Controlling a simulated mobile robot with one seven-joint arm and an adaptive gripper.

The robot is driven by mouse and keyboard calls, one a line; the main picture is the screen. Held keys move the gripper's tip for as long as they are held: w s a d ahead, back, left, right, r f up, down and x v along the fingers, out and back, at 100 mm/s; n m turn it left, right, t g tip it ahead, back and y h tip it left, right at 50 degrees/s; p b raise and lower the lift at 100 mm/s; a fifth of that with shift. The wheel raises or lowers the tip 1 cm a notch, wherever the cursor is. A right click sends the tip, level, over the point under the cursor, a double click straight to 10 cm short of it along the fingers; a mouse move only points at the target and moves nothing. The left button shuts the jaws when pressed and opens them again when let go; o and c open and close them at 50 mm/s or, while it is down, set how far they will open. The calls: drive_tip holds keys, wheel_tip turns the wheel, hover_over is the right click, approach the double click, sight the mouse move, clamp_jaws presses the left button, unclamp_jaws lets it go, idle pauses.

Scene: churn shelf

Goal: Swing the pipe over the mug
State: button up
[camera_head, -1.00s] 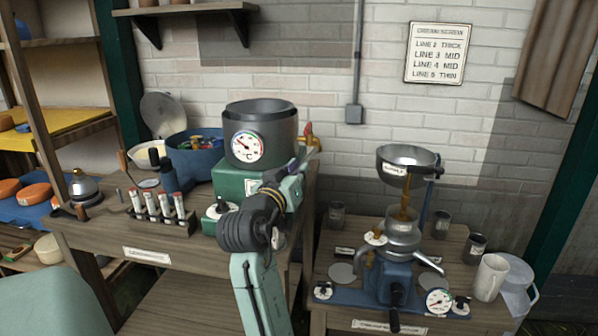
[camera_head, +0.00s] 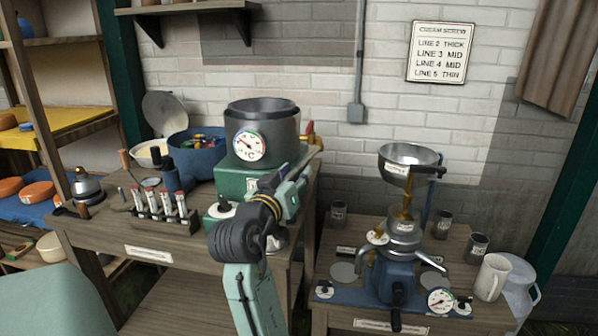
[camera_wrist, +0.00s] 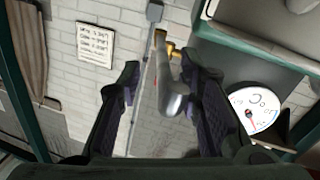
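A grey pipe with a brass joint (camera_wrist: 172,85) shows between my fingers in the wrist view, closer to the right one. In the head view only the brass and red fitting (camera_head: 309,136) beside the dark vat (camera_head: 262,133) shows clearly; my gripper largely hides the pipe. My gripper (camera_wrist: 160,75) is open, its dark fingers spread on either side of the pipe; I cannot tell whether one touches it. In the head view my gripper (camera_head: 305,163) is right of the vat. A white mug (camera_head: 491,277) stands upright at the right of the lower table, well away from my gripper.
A blue separator with a steel bowl (camera_head: 409,157) stands on the lower right table, with several small dark tins around it. A milk can (camera_head: 520,285) is beside the mug. A tube rack (camera_head: 165,215) and a blue tub (camera_head: 197,150) are on the left bench.

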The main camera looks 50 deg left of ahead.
drive_tip(key=v, duration=0.9)
